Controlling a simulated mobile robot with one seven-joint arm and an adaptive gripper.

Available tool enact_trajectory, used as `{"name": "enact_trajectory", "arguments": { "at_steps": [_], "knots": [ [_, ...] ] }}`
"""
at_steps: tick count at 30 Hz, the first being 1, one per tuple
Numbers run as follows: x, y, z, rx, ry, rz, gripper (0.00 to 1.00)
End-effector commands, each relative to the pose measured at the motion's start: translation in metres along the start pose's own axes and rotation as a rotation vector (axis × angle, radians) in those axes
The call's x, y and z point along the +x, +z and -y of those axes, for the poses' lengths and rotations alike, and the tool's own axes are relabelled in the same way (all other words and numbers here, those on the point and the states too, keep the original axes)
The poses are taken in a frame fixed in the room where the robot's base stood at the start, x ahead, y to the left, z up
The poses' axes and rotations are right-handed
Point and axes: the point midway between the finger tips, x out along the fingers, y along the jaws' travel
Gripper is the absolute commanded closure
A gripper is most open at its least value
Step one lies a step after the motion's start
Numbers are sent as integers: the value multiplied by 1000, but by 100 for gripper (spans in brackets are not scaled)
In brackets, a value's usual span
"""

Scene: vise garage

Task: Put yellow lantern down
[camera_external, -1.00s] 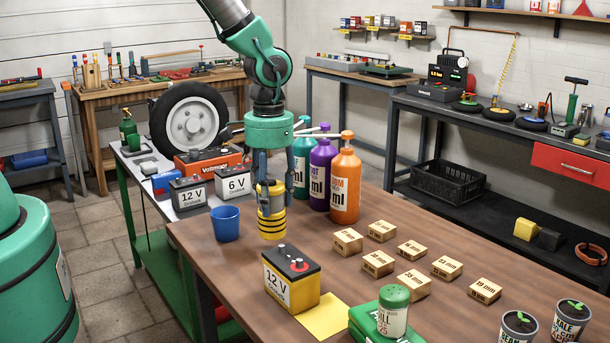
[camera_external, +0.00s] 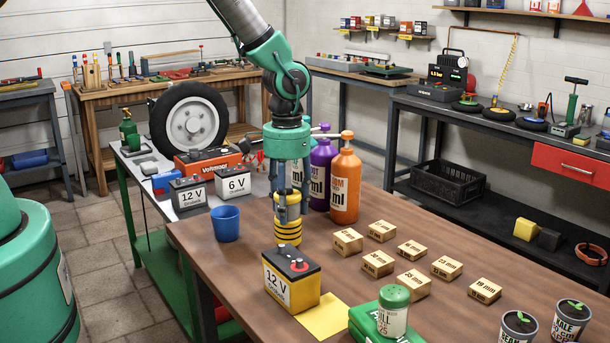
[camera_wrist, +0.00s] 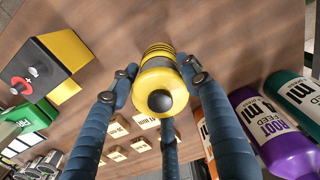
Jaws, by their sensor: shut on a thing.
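The yellow lantern (camera_external: 288,234) with black bands is upright between the fingers of my gripper (camera_external: 288,212), over the brown table (camera_external: 350,265). My gripper points straight down and is shut on it. In the wrist view, the yellow lantern (camera_wrist: 153,79) shows its top and black knob between the blue fingers. I cannot tell whether its base touches the table.
A 12 V battery (camera_external: 290,280) stands close in front, beside a yellow sheet (camera_external: 325,318). A blue cup (camera_external: 225,223) is to the left. An orange bottle (camera_external: 345,180) and a purple bottle (camera_external: 322,172) stand behind right. Several wooden blocks (camera_external: 412,250) lie to the right.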

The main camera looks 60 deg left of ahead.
Motion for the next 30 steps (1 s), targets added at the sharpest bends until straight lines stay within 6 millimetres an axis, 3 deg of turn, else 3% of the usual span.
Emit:
{"name": "enact_trajectory", "arguments": {
  "at_steps": [3,17,18,20,30],
  "knots": [
    [10,0,0,0,0,-1,89],
    [14,0,0,0,0,-1,89],
    [14,0,0,0,0,-1,47],
    [14,0,0,0,0,-1,35],
    [13,0,0,0,0,0,34]
  ]
}}
